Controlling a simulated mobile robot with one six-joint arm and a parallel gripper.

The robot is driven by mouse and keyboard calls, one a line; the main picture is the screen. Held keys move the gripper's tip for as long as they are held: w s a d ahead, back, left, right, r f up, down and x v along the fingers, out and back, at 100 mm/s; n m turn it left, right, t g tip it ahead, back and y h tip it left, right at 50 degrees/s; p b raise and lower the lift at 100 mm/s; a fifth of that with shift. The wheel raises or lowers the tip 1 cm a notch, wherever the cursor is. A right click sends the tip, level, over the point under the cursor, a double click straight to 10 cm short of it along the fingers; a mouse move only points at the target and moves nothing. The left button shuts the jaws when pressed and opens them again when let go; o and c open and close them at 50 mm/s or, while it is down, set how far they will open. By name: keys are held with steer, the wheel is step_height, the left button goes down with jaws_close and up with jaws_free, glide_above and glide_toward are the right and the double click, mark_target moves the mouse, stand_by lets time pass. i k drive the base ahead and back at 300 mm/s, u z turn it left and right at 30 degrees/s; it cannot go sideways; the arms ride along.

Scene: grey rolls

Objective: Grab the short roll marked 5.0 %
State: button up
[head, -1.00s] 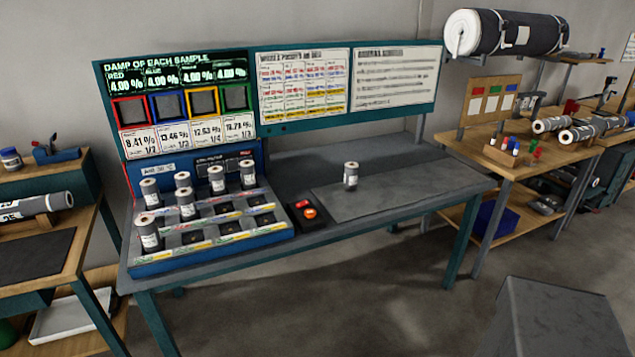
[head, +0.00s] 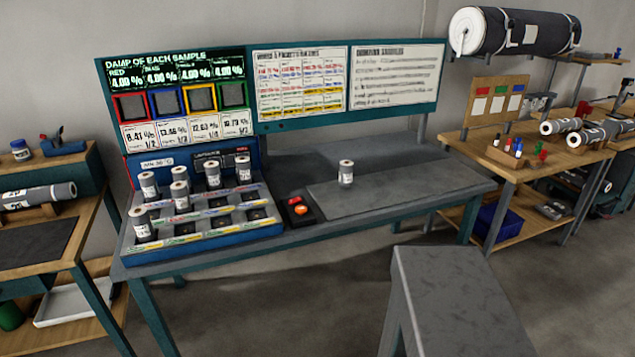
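Several short grey rolls with white labels stand upright in the blue sample rack (head: 215,235), at its back and left. Among them are a front-left roll (head: 142,226), a back-left roll (head: 148,185), a middle roll (head: 180,197) and a back-right roll (head: 243,169). The roll labels are too small to read, so I cannot tell which is marked 5.0 %. My gripper is not in view.
A red-buttoned black box (head: 299,211) sits between rack and mat. The damp display board (head: 180,65) rises behind the rack. A side table (head: 545,160) stands at right, a large roll (head: 525,32) above it. The mat is mostly clear.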

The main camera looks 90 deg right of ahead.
mark_target(347, 167)
steer(key=u, duration=0.35)
steer(key=k, duration=2.65)
steer(key=z, duration=0.75)
